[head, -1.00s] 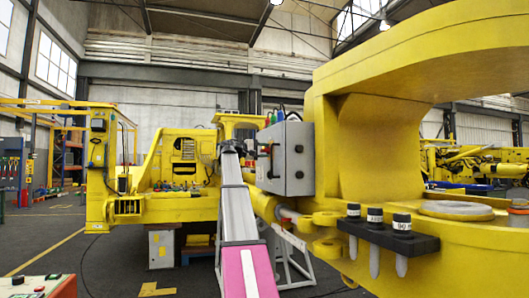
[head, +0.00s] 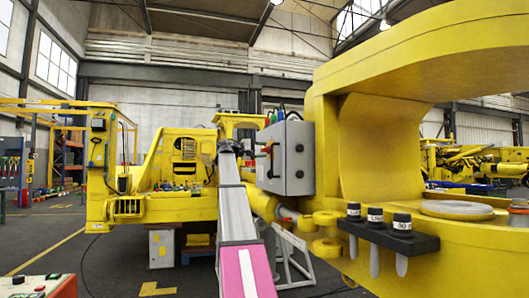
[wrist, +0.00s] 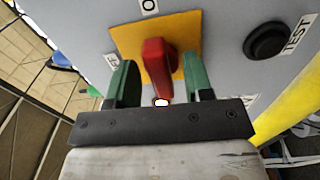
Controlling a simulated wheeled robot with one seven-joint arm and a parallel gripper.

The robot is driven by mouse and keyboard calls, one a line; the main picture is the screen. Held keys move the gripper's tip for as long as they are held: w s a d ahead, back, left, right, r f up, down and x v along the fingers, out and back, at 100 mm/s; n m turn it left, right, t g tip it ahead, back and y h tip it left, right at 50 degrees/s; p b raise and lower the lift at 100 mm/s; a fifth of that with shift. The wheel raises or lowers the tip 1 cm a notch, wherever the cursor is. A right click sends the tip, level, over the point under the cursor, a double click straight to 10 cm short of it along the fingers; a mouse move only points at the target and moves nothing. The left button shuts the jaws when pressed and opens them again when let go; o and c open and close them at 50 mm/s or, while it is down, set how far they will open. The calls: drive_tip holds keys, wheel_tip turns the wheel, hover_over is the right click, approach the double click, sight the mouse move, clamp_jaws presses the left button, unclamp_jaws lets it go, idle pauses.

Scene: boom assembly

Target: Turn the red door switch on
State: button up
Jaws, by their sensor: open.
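The red door switch (wrist: 158,66) is a red handle on a yellow-orange plate (wrist: 190,50), fixed to the grey control box (wrist: 85,25). In the wrist view the handle runs up and down the picture. My gripper (wrist: 160,70) is open, with one green finger on each side of the handle. A gap shows beside each finger, and I cannot tell whether either touches. In the head view the grey box (head: 298,160) is mounted beside the yellow boom, and the switch is a small red patch (head: 268,148) on its left face.
A black TEST button (wrist: 267,40) sits to the right of the switch, and a label marked O (wrist: 148,5) is above it. Black-capped pins stand in a black holder (head: 388,235) on the yellow boom (head: 375,150). Open floor (head: 110,265) lies to the left.

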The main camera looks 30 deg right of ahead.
drive_tip(key=v, duration=0.9)
drive_tip(key=shift+a, duration=0.25)
drive_tip(key=a+f+n+t+y, duration=0.2)
drive_tip(key=a+f, duration=0.2)
drive_tip(key=f, duration=1.2)
drive_tip(key=a+f+n+t+y, duration=0.1)
drive_tip(key=a+f+t+y, duration=0.2)
drive_tip(key=f, duration=1.4)
drive_tip(key=a+f+n+t+y, duration=0.15)
drive_tip(key=a+f, duration=0.35)
drive_tip(key=f, duration=1.1)
drive_tip(key=s+a+f+y, duration=0.3)
drive_tip(key=s+a+f, duration=0.2)
drive_tip(key=f, duration=0.5)
drive_tip(key=s+a+f+y, duration=0.3)
drive_tip(key=s+a+f, duration=0.25)
drive_tip(key=f, duration=0.45)
drive_tip(key=s+a+f+m+g+y, duration=0.1)
drive_tip(key=s+a+f+y, duration=0.1)
drive_tip(key=s+a+f, duration=0.3)
drive_tip(key=s+a+f+g+y, duration=0.1)
drive_tip(key=s+a+f+y, duration=0.2)
drive_tip(key=s+a+f, duration=0.3)
drive_tip(key=s+f, duration=0.2)
drive_tip(key=s, duration=0.2)
drive_tip(key=shift+s+f+m, duration=0.3)
drive_tip(key=shift+s+m, duration=0.05)
drive_tip(key=shift+s, duration=0.05)
